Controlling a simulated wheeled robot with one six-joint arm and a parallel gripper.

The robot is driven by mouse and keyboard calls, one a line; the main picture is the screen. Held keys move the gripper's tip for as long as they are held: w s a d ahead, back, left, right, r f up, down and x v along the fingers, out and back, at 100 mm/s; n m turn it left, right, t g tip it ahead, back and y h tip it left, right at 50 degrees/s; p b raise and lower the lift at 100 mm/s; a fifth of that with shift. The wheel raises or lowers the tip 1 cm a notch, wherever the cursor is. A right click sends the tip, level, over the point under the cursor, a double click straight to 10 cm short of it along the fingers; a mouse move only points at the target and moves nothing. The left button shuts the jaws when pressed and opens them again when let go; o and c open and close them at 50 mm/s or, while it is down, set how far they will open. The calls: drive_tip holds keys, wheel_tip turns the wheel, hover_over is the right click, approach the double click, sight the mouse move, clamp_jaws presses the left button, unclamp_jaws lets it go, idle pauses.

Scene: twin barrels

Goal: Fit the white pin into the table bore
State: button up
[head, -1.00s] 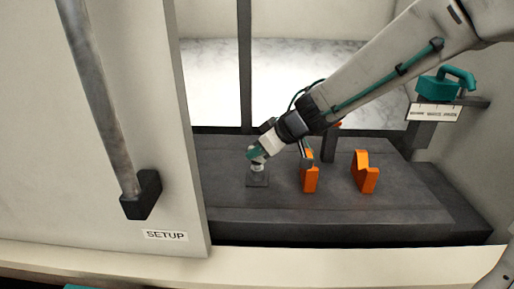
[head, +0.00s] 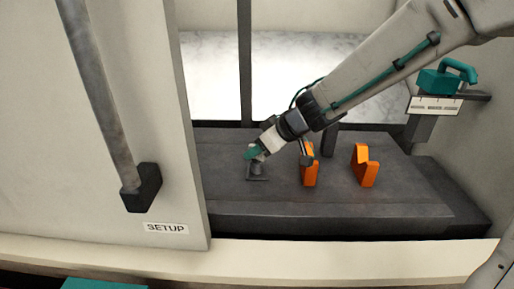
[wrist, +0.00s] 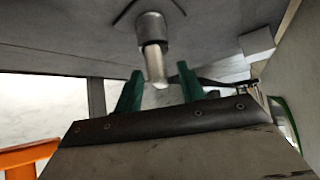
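The white pin (wrist: 156,65) shows in the wrist view as a pale, round-ended rod lined up with a grey metal collar (wrist: 152,27) on the dark table. It appears to sit in that collar; how deep, I cannot tell. My gripper (wrist: 160,78) has its two teal fingers apart, one on each side of the pin's free end, with a clear gap on the right. In the head view my gripper (head: 254,153) is low over the dark collar (head: 257,168) and its square plate, and its fingers mostly hide the pin. The bore itself is hidden.
Two orange notched blocks (head: 365,166) stand on the dark table (head: 410,198) right of the plate, one close to my wrist. A pale sliding door (head: 150,80) labelled SETUP bounds the left. A teal handled object (head: 445,80) rests on a right-hand shelf.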

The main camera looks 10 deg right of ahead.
drive_tip(key=v, duration=0.7)
drive_tip(key=shift+r, duration=0.2)
drive_tip(key=shift+s+d, duration=0.1)
drive_tip(key=shift+d, duration=0.05)
